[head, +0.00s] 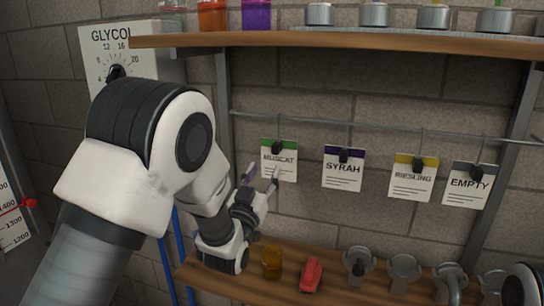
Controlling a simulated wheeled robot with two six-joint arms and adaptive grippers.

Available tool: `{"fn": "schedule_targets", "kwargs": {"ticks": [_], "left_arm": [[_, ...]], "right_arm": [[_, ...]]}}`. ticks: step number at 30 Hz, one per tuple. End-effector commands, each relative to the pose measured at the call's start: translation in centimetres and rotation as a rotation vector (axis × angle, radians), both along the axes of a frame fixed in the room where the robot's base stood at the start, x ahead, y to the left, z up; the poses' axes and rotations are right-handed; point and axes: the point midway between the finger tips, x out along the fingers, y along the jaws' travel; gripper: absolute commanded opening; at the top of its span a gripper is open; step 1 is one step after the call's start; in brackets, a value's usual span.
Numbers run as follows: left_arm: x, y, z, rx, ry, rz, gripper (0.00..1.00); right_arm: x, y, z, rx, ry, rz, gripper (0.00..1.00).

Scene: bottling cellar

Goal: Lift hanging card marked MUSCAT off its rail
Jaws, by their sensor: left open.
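The MUSCAT card (284,172) is white with a green top band and hangs by a dark clip and hook from the metal rail (320,120). It is the leftmost card on the rail. My left gripper (262,178) is open, its fingers pointing up just in front of and at the lower left of the card. One fingertip overlaps the card's lower left part in the picture; I cannot tell whether they touch. The fingers are not closed on anything. My right gripper does not show.
The SYRAH (342,178), RIESLING (411,186) and EMPTY (468,192) cards hang to the right. Below, a wooden shelf (245,286) holds an amber jar (272,262), a red object (311,274) and several grey fittings. An upper shelf (340,41) holds jars and pots. A GLYCOL dial box (115,45) is left.

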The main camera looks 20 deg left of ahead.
Motion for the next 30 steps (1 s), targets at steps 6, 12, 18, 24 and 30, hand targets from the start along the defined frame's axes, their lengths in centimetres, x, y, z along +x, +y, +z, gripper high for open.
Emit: {"fn": "schedule_targets", "kwargs": {"ticks": [6,12,18,24,30], "left_arm": [[2.0,-0.1,0.9,0.0,0.001,0.0,0.5],[3.8,-0.1,1.5,0.0,0.001,0.0,0.5],[5.7,-0.2,1.7,-0.001,0.0,0.0,0.5],[7.2,-0.2,2.3,-0.001,0.001,0.001,0.5],[7.9,-0.2,2.5,0.0,0.002,0.001,0.5]], "right_arm": [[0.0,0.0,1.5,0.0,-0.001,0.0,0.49],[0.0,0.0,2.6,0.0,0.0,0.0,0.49],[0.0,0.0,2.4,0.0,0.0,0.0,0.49],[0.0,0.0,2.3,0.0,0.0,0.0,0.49],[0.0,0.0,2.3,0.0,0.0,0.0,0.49]]}}
